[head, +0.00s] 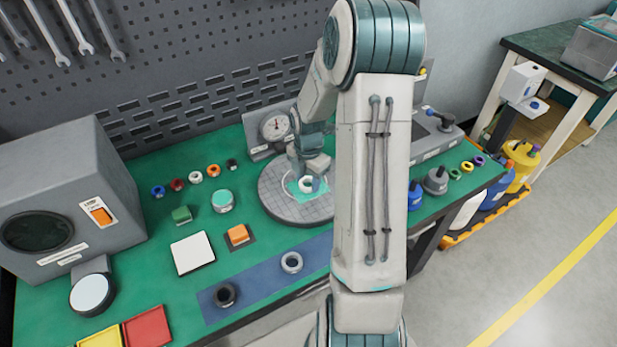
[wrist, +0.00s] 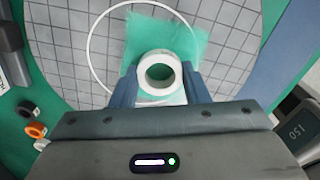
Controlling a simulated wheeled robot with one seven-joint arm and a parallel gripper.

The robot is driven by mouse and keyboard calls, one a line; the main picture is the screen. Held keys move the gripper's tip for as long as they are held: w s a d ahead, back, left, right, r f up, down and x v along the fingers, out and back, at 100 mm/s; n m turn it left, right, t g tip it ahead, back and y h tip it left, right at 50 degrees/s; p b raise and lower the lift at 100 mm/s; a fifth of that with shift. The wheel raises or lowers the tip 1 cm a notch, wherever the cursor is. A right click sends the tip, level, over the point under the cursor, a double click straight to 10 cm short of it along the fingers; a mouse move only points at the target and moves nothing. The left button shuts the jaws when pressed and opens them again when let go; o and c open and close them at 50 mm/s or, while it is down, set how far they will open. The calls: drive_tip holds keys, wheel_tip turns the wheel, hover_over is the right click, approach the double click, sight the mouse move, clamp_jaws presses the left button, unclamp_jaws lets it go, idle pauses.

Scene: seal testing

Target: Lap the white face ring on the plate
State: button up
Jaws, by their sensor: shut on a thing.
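The white face ring (wrist: 160,73) is between the fingers of my gripper (wrist: 160,85), which is shut on it. The ring also shows in the head view (head: 306,184), over the round grey plate (head: 285,210) with a grid of lines. A translucent teal patch (wrist: 190,38) lies on the plate around and under the ring. A thin white circle (wrist: 92,62) is marked on the plate beside the patch. I cannot tell whether the ring touches the plate. My arm hides the plate's right side in the head view.
A dial gauge (head: 275,127) stands behind the plate. Several small coloured rings, a green block (head: 181,215), an orange block (head: 238,234) and a white pad (head: 192,253) lie to the left.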

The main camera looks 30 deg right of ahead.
drive_tip(key=o, duration=0.8)
drive_tip(key=shift+f, duration=0.15)
drive_tip(key=shift+o, duration=0.2)
drive_tip(key=shift+r+p, duration=0.25)
drive_tip(key=shift+p, duration=0.05)
drive_tip(key=c, duration=0.9)
drive_tip(key=o, duration=0.3)
drive_tip(key=shift+c, duration=1)
drive_tip(key=shift+r+p, duration=0.6)
